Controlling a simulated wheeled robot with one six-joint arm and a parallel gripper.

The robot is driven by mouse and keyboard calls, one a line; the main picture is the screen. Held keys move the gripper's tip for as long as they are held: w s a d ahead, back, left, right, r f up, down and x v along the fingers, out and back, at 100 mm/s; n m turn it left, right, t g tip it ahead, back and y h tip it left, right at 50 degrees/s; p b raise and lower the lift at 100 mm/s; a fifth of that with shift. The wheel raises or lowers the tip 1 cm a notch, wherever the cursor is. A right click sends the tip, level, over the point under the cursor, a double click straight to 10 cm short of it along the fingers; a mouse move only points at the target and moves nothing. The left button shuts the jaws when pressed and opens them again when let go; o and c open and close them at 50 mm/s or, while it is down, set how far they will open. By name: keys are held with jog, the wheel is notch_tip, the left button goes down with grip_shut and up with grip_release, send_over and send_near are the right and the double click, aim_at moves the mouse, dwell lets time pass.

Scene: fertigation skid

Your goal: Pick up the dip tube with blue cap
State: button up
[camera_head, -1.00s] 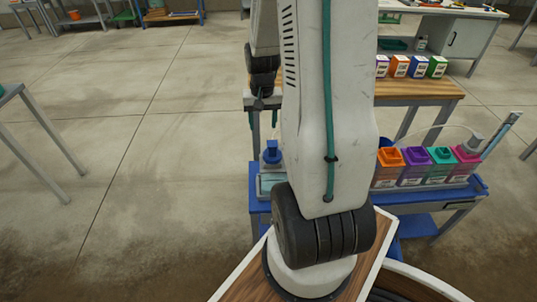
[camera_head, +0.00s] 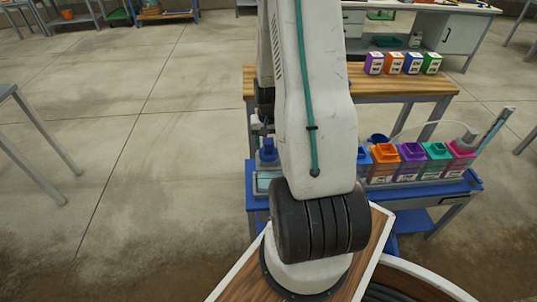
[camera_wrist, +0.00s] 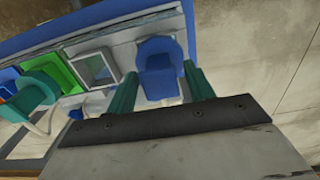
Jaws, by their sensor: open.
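The blue cap (camera_head: 267,153) of the dip tube shows at the left end of the blue cart, left of my arm; its lower part is hard to make out. In the wrist view the blue cap (camera_wrist: 160,62) fills the space between my fingers. My gripper (camera_wrist: 160,82) is open, with one teal finger on each side of the cap. Whether the fingers touch it cannot be told. In the head view my gripper (camera_head: 262,130) is small and dark, just above the cap.
The blue cart (camera_head: 462,187) carries a row of containers, with orange (camera_head: 385,153), purple (camera_head: 411,152), teal and pink lids. A pale hose arches behind them. A wooden bench (camera_head: 400,85) with several small boxes stands behind.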

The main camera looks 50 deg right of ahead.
grip_shut()
jog(key=shift+r, duration=0.1)
